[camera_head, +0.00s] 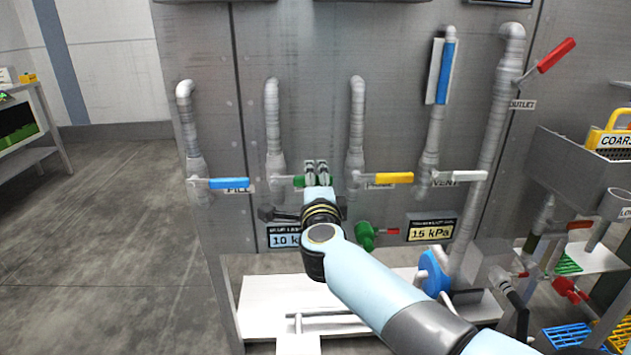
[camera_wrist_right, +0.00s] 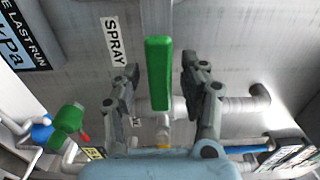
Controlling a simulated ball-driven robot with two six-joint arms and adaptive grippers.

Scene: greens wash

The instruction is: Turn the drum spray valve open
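The spray valve's green lever (camera_head: 298,181) sits on the second pipe from the left and points right, across the upright pipe. My right gripper (camera_head: 316,168) is at the lever and hides part of it in the head view. In the right wrist view, the green lever (camera_wrist_right: 158,72) stands between the two fingers of the right gripper (camera_wrist_right: 160,72), with a gap showing on each side. The fingers are open. A SPRAY label (camera_wrist_right: 113,41) is beside the lever in that view. My left gripper is not in view.
A blue lever (camera_head: 228,184) is to the left, and a yellow lever (camera_head: 394,178) and white VENT lever (camera_head: 468,176) are to the right. A green valve knob (camera_head: 366,236) and two display plates are below. A red lever (camera_head: 556,55) is at upper right.

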